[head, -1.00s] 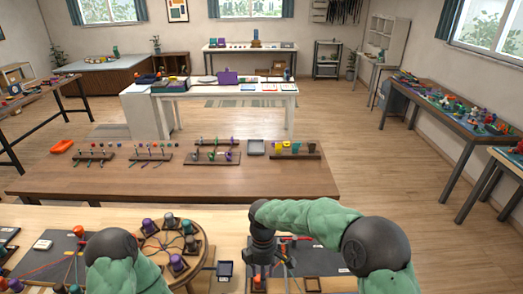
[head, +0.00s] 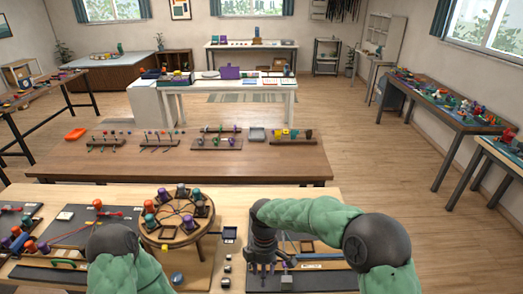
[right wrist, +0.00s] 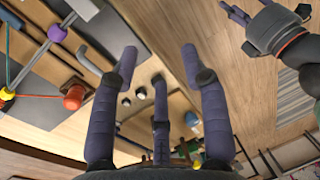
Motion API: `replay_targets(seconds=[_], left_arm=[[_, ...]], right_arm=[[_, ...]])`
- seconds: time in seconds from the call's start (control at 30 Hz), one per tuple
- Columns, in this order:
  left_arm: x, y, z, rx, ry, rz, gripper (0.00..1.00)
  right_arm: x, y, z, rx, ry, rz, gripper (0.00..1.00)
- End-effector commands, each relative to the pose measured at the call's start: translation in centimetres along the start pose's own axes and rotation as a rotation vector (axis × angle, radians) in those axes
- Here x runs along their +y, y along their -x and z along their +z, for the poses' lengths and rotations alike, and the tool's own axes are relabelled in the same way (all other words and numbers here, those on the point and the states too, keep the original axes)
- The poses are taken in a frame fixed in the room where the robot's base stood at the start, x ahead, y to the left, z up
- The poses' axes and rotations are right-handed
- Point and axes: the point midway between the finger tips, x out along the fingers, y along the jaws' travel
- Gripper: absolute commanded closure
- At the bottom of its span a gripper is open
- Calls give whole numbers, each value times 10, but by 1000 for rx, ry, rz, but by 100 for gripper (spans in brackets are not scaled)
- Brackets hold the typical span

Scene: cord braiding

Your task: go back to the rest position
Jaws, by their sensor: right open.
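My right gripper (head: 262,268) hangs fingers down over the right part of the near work table (head: 330,195). In the right wrist view its purple-grey fingers (right wrist: 158,75) are spread apart with nothing between them. In the head view my left arm shows only as a dark joint and green sleeve at the lower left, and its gripper is hidden. A dark gripper on a green arm, my left one (right wrist: 250,20), shows at the upper right of the right wrist view. Its jaw opening is unclear.
A round wooden braiding stand (head: 180,238) with several coloured bobbins stands between my arms. Dark mats with cords and small parts lie on both sides. A brown table (head: 100,165) with peg racks stands behind. Open floor (head: 385,175) lies to the right.

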Motion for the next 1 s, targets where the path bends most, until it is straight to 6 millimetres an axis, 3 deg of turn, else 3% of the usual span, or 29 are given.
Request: replay_targets(seconds=[0.27,0.57,0.8,1.0], left_arm=[[-2,-5,-2,3,0,0,60],[-4,-12,-1,2,0,0,60],[-8,-23,-2,2,0,0,60],[-11,-31,-2,2,0,0,60]], right_arm=[[-2,-48,10,60,-144,-16,54],[-15,-125,25,167,-431,-44,54],[-55,-219,52,296,-900,-98,54],[-102,-275,78,380,-1348,-131,54]])
